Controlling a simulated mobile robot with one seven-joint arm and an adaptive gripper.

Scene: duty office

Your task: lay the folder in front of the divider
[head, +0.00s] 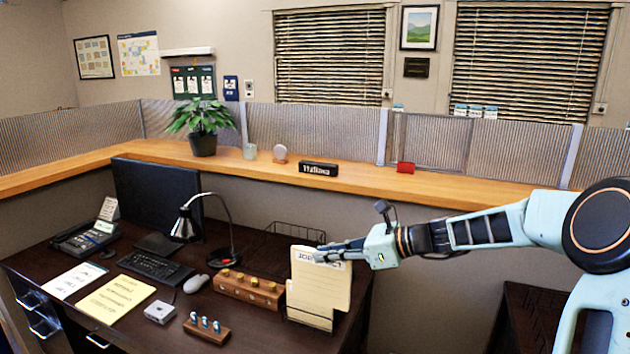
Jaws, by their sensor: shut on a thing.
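A cream folder (319,285) with dark print along its top stands upright near the right end of the dark desk. Its lower part is in a dark holder (309,322), with another pale sheet low at its front. My gripper (328,252) reaches in from the right and is shut on the folder's upper edge. The fingers cover part of the print. I cannot make out a separate divider inside the holder. Ribbed divider panels (313,130) stand along the back of the wooden counter.
A wooden block with knobs (248,290) stands just left of the holder, and a wire tray (294,236) behind it. A lamp (215,225), a mouse (196,283), a keyboard (153,266) and a small peg rack (206,328) are further left. The desk's front right is mostly clear.

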